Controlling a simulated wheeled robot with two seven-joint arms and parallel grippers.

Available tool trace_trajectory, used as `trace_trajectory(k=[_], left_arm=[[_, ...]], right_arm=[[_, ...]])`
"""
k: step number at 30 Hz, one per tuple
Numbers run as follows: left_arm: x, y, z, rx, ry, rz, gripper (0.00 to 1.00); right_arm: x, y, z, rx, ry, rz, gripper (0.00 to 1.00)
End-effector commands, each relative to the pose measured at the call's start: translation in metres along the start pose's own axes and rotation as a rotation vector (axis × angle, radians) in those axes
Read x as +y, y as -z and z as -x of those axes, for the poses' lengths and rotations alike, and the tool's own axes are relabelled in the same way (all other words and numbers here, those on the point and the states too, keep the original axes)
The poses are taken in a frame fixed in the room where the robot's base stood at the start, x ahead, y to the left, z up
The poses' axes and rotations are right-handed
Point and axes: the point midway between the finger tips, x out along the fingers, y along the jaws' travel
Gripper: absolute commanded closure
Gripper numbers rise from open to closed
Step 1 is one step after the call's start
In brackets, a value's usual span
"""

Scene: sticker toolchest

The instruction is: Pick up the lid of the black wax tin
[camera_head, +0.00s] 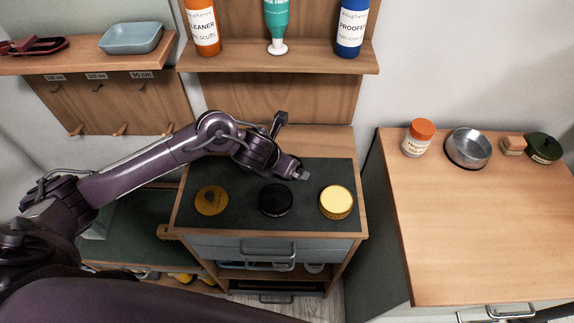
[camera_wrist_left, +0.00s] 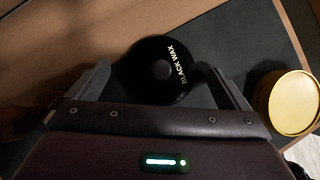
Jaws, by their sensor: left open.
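The black wax tin (camera_head: 276,200) is a round black tin in the middle of the dark mat on the small cabinet. In the left wrist view the tin (camera_wrist_left: 160,72) lies between my finger pair, with "BLACK WAX" lettered on its lid. The lid appears to be on the tin; the seam is too dark to see. My left gripper (camera_head: 296,170) hangs over the mat, just behind the tin in the head view. In the left wrist view the gripper (camera_wrist_left: 162,78) is open and empty, one finger on each side of the tin. My right gripper is not in view.
A flat yellow disc (camera_head: 211,201) lies left of the black tin, and a yellow tin (camera_head: 336,203) stands to its right. A shelf (camera_head: 290,62) with bottles hangs above. The wooden counter (camera_head: 480,230) at the right holds a jar, a metal bowl and small items.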

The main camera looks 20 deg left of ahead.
Motion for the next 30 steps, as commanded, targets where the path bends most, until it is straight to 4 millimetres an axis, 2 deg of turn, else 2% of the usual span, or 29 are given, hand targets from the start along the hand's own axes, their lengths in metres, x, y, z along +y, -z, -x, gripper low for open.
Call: trace_trajectory(k=[2, 13, 23, 30], left_arm=[[0.0, 0.0, 0.0, 0.0, 0.0, 0.0, 0.01], [0.0, 0.0, 0.001, -0.001, 0.0, 0.0, 0.48], [0.0, -0.001, 0.002, -0.002, 0.0, 0.0, 0.49], [0.0, -0.014, 0.02, -0.005, 0.001, -0.002, 0.49]], right_arm=[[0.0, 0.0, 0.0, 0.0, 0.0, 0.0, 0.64], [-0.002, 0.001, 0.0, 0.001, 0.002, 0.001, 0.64], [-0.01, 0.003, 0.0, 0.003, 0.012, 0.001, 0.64], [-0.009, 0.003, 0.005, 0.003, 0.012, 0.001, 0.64]])
